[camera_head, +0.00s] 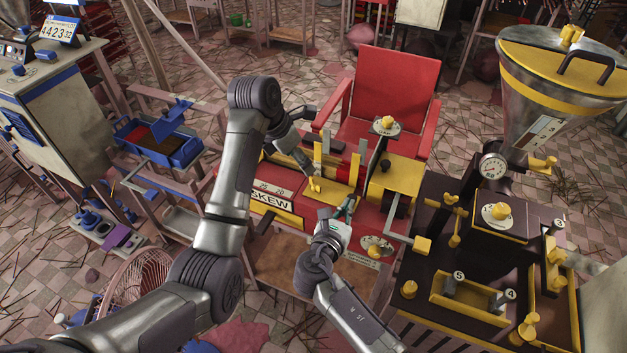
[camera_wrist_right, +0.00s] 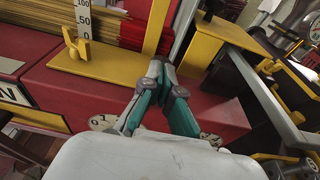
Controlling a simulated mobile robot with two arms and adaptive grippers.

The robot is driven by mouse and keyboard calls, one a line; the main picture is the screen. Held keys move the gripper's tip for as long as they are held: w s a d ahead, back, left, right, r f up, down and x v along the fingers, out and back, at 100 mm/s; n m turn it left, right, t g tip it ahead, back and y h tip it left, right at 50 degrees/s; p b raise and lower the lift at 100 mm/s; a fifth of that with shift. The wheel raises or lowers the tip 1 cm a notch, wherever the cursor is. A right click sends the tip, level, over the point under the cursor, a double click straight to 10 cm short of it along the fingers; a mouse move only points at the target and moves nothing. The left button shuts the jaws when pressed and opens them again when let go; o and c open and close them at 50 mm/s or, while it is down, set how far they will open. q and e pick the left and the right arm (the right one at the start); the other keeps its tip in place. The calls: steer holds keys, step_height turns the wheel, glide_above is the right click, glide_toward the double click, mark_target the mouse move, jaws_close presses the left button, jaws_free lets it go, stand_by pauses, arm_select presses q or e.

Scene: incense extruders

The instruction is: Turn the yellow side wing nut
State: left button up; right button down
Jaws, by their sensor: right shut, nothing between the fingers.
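A yellow wing nut (camera_head: 314,185) stands on a yellow plate on top of the red SKEW machine (camera_head: 283,208). It also shows upright beside a numbered scale at the upper left of the right wrist view (camera_wrist_right: 78,48). My right gripper (camera_head: 346,207) is over the front of the machine, to the right of the wing nut and apart from it. Its green-and-grey fingers (camera_wrist_right: 160,68) are closed together and empty, near the plate's right end. My left gripper (camera_head: 306,167) reaches in from behind, close to the wing nut; its fingers are too small to read.
A yellow upright post (camera_wrist_right: 157,25) rises close beyond the right fingers. A dark machine with yellow knobs (camera_head: 470,225) stands at right, a red chair (camera_head: 395,85) behind.

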mark_target(314, 181)
arm_select(q)
steer(key=x, duration=1.1)
steer(key=shift+f, duration=0.4)
steer(key=c, duration=1.2)
steer(key=shift+o, duration=0.2)
steer(key=shift+m, duration=0.4)
steer(key=m+g, duration=0.1)
steer(key=m, duration=0.2)
steer(key=shift+w+m+g+h, duration=0.15)
steer(key=shift+m+g+h, duration=0.15)
steer(key=shift+m+g, duration=0.9)
steer(key=shift+m, duration=1.5)
